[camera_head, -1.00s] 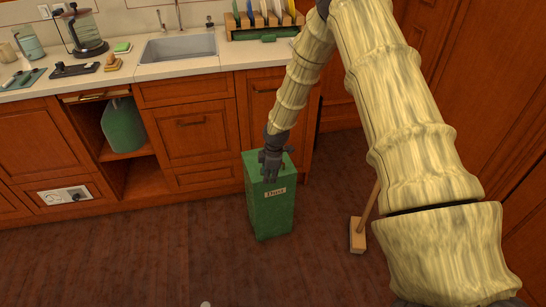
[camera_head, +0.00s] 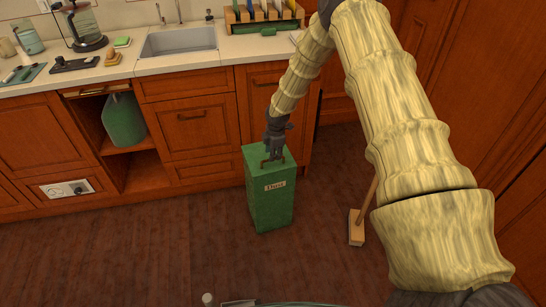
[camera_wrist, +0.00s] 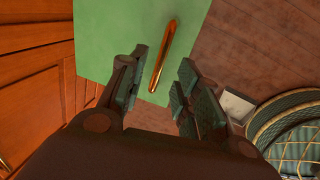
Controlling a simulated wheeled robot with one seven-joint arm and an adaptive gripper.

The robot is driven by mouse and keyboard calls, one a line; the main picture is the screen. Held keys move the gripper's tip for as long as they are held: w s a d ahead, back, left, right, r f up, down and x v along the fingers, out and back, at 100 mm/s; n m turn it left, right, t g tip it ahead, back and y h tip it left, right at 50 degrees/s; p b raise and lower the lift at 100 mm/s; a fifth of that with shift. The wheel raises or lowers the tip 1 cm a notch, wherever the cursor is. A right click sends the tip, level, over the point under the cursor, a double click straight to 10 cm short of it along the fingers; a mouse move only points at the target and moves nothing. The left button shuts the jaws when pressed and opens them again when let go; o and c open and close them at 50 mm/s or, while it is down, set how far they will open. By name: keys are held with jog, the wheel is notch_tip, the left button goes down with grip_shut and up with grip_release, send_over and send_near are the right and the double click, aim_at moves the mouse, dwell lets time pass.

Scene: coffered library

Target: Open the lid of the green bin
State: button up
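The green bin (camera_head: 270,205) stands upright on the floor in front of the wooden cabinets, with a small label on its front. Its lid (camera_wrist: 115,40) is flat and looks shut. A copper-brown bar handle (camera_wrist: 163,55) rises from the lid; it also shows in the head view (camera_head: 272,162). My gripper (camera_wrist: 160,85) is above the lid with its fingers apart. In the wrist view the handle lies between the two fingers, with a gap on each side. In the head view my gripper (camera_head: 275,147) is just above and behind the handle.
A broom or brush head (camera_head: 356,228) stands on the floor right of the bin. A green-and-gold round basket (camera_wrist: 285,120) is at the lower right of the wrist view. Cabinets (camera_head: 190,130) stand close behind the bin.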

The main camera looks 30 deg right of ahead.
jog(key=shift+w+f, duration=0.15)
jog(key=shift+f, duration=0.65)
jog(key=shift+w+f, duration=0.15)
jog(key=shift+f, duration=0.65)
grip_shut()
